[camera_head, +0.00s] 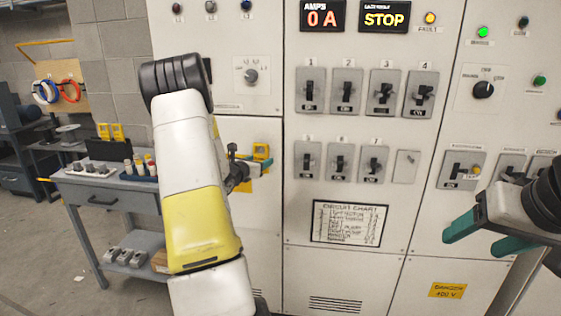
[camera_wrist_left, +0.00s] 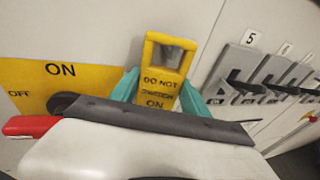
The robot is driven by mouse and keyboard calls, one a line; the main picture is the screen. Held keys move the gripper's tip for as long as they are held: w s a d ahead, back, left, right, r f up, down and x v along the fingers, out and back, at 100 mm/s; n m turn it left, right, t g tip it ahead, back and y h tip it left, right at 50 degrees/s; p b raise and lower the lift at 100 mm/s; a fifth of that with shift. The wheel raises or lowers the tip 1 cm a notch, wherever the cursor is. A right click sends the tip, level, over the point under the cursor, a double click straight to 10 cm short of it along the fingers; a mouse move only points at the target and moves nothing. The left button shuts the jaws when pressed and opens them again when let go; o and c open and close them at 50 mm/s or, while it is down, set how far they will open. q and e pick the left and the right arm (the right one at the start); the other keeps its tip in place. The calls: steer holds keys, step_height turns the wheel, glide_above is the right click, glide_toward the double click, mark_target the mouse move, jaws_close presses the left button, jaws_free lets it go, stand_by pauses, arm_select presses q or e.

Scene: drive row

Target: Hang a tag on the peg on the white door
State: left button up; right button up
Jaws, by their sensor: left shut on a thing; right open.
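A yellow tag (camera_wrist_left: 163,80) reading "DO NOT SWITCH ON", with an opening at its top, stands upright between the teal fingers of my left gripper (camera_wrist_left: 160,95). My left gripper is shut on it, in front of the white door (camera_wrist_left: 90,30). In the head view the tag (camera_head: 262,152) shows just right of my left arm, which hides most of that gripper and part of the white door (camera_head: 265,220). I cannot make out the peg in either view. My right gripper (camera_head: 476,237) is open and empty, in front of the right-hand cabinet.
A yellow ON/OFF plate (camera_wrist_left: 30,85) with a red handle (camera_wrist_left: 28,126) is left of the tag. Numbered breaker switches (camera_head: 345,90) cover the middle cabinet. A grey bench (camera_head: 85,182) at left holds more yellow tags (camera_head: 110,131).

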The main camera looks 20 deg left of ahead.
stand_by(0.4)
arm_select(q)
steer(key=o, duration=1.4)
